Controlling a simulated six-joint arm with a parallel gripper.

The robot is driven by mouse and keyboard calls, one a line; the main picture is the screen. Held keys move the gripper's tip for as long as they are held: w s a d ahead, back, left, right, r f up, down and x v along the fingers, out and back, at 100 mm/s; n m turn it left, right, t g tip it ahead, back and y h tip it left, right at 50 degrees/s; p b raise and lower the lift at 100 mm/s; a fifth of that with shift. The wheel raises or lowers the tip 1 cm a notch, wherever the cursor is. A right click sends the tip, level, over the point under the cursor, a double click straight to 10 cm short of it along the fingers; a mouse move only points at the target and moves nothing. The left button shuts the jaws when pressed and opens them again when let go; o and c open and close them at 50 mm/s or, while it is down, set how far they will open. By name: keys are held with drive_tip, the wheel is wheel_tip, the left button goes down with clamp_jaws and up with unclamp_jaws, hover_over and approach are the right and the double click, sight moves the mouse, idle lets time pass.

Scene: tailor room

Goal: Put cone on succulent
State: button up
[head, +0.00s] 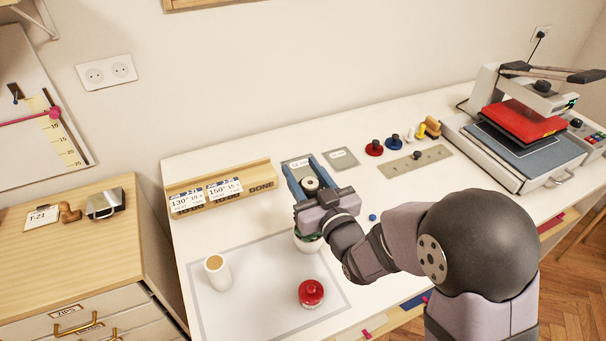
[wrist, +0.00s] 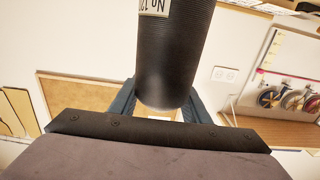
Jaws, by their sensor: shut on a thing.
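My gripper (head: 303,172) has blue fingers shut on a dark cone of thread, and it hangs above the worktable. In the head view only the cone's round top (head: 311,184) with a pale centre shows between the fingers. In the wrist view the black ribbed cone (wrist: 172,50) stands large between the fingers (wrist: 165,108), with a paper label near the upper edge. The succulent (head: 309,238), green in a white pot, is below and in front of my gripper in the head view, partly hidden by my wrist. The cone looks apart from it.
A grey-bordered mat (head: 245,312) holds a white cylinder with a tan top (head: 217,272) and a red round object (head: 311,292). A wooden card rack (head: 222,187) stands behind. Stamps (head: 393,141), a metal plate (head: 416,160) and a heat press (head: 520,130) are to the right.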

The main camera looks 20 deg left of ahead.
sight(313, 192)
drive_tip(key=shift+f, duration=0.6)
drive_tip(key=shift+f, duration=0.2)
drive_tip(key=o, duration=1.5)
drive_tip(key=shift+r, duration=0.2)
drive_tip(key=b+v, duration=0.2)
drive_tip(key=v, duration=0.3)
drive_tip(key=shift+s+f, duration=0.1)
drive_tip(key=shift+f, duration=0.05)
drive_tip(key=shift+d+r+p, duration=0.1)
drive_tip(key=shift+r+p, duration=0.15)
drive_tip(key=shift+p, duration=0.45)
drive_tip(key=shift+s+p, duration=0.1)
drive_tip(key=shift+p, duration=0.7)
